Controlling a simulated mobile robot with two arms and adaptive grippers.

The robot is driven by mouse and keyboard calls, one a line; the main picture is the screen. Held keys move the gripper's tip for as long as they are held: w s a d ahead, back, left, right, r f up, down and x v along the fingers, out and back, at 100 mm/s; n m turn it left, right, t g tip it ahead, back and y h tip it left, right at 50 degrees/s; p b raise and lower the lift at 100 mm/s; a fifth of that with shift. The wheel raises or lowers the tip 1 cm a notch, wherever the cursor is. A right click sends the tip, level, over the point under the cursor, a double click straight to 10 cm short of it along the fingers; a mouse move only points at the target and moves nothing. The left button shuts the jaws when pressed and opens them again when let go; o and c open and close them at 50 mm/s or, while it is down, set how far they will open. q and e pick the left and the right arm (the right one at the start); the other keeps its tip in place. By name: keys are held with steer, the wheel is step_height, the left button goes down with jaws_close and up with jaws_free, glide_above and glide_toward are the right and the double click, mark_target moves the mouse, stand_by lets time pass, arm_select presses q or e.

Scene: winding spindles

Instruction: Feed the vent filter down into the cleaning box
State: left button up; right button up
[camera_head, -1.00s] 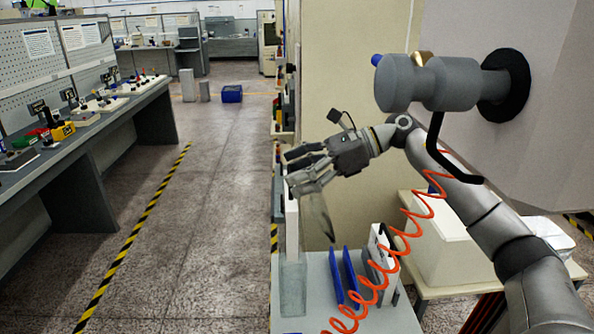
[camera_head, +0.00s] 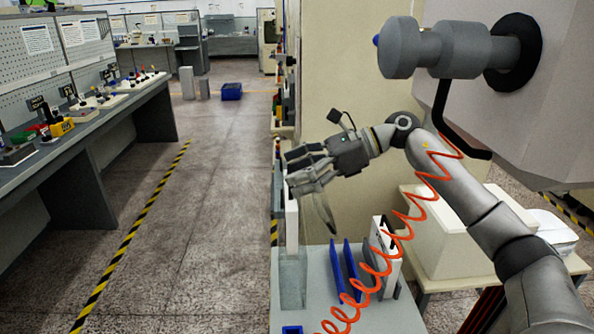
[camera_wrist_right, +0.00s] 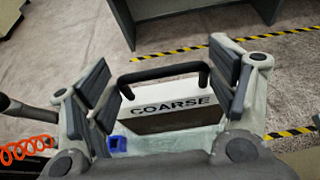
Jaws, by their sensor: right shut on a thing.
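My right gripper (camera_head: 300,172) is shut on the vent filter (camera_head: 292,222), a thin white upright panel. In the right wrist view, the filter (camera_wrist_right: 172,108) bears the word COARSE and a black handle, which spans between the two fingers of the gripper (camera_wrist_right: 165,90). The cleaning box (camera_head: 292,285) is a tall, narrow, see-through box on the grey table, directly below the filter. The filter's lower end is at the box's top; how far it is inside is hard to tell. My left gripper is out of view.
Blue upright panels (camera_head: 345,270) and a white panel (camera_head: 387,258) stand right of the box on the grey table (camera_head: 385,318). A grey valve-like fitting (camera_head: 440,50) juts from the wall cabinet. An orange coiled hose (camera_head: 425,200) hangs before my right arm.

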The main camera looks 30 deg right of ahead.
steer(key=shift+f+b, duration=0.5)
steer(key=shift+f, duration=0.2)
steer(key=o, duration=1.5)
steer(key=shift+f, duration=0.1)
steer(key=shift+v, duration=6)
